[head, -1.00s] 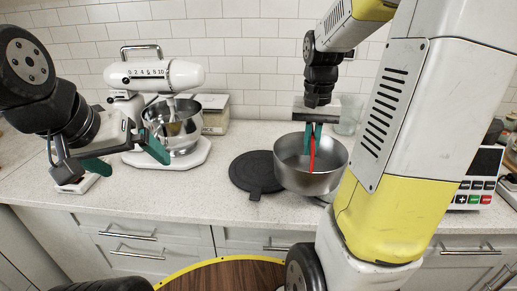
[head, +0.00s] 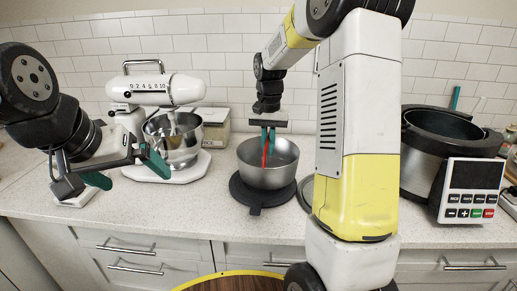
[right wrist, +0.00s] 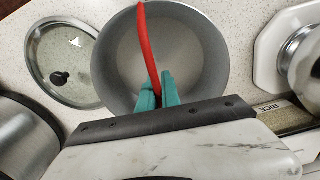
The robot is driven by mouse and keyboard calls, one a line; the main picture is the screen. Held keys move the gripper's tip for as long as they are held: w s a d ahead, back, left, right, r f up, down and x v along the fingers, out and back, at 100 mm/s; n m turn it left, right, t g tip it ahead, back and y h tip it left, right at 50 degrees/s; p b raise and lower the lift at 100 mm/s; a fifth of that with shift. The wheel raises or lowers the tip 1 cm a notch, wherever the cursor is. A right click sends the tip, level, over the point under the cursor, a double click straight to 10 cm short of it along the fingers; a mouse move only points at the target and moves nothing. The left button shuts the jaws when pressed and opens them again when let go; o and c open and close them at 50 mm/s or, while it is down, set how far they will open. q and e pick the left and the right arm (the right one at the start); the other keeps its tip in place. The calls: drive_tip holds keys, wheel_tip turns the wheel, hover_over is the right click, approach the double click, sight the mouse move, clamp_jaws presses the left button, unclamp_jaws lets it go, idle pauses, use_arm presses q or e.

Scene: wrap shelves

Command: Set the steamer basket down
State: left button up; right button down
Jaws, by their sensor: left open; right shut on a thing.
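The steamer basket (head: 268,178) is a round grey metal pan with a red handle (head: 265,150). My right gripper (head: 268,140) is shut on the red handle, with the basket level below it. In the right wrist view the green fingers (right wrist: 159,98) pinch the lower end of the red handle (right wrist: 148,45), and the basket's grey inside (right wrist: 185,65) is empty. The basket is over a black round mat (head: 253,203); I cannot tell whether it touches it. My left gripper (head: 127,168) is open and empty above the counter at left.
A white stand mixer (head: 150,90) with a metal bowl stands left of the basket. A box (head: 215,125) is behind it. A rice cooker (head: 430,165) stands at right. A glass lid (right wrist: 62,60) lies beside the basket. The counter front (head: 180,212) is clear.

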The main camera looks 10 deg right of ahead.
drive_tip(key=shift+f, duration=1)
drive_tip(key=c, duration=1.6)
unclamp_jaws()
drive_tip(key=shift+f, duration=0.15)
drive_tip(key=shift+o, duration=0.2)
